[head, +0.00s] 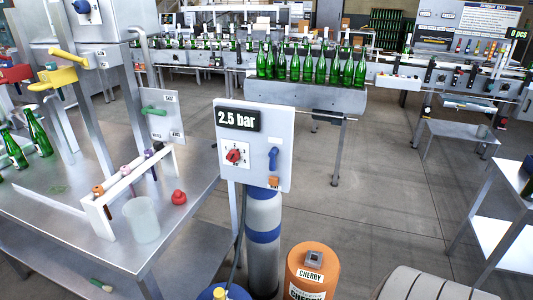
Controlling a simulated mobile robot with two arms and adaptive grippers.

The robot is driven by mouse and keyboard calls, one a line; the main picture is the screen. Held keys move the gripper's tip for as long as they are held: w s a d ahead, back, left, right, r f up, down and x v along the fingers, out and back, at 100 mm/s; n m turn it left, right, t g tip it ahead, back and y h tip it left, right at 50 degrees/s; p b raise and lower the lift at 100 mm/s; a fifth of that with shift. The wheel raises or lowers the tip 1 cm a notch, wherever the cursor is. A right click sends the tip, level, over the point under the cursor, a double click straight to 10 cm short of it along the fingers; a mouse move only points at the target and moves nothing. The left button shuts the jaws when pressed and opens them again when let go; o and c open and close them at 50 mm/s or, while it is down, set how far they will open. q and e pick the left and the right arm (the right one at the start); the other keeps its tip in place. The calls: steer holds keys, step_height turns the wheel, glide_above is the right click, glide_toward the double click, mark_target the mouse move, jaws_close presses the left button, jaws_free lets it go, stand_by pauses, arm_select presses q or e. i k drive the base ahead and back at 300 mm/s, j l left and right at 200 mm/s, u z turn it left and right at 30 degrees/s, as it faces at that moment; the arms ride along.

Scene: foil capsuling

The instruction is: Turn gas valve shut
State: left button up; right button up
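A white control panel (255,145) stands upright at mid-view above a grey gas cylinder with blue bands (263,215). Its black display (238,119) reads 2.5 bar. A blue lever handle (273,158), apparently the gas valve, stands roughly upright on the panel's right side, with a small orange block (273,182) below it. A red rotary knob (234,155) sits on a numbered white dial to its left. Neither of my grippers is in view, and nothing touches the panel.
A steel table (195,185) at left holds green bottles (38,133), a clear beaker (141,219), a red item (179,197) and a white rack. A separate green handle (153,111) is behind it. An orange CHERRY container (312,268) stands right of the cylinder. Floor beyond is open.

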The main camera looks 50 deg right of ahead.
mark_target(273, 152)
steer(key=z, duration=1.45)
steer(key=i+l, duration=0.1)
steer(key=l, duration=0.45)
steer(key=i+l+z, duration=0.1)
steer(key=l, duration=0.45)
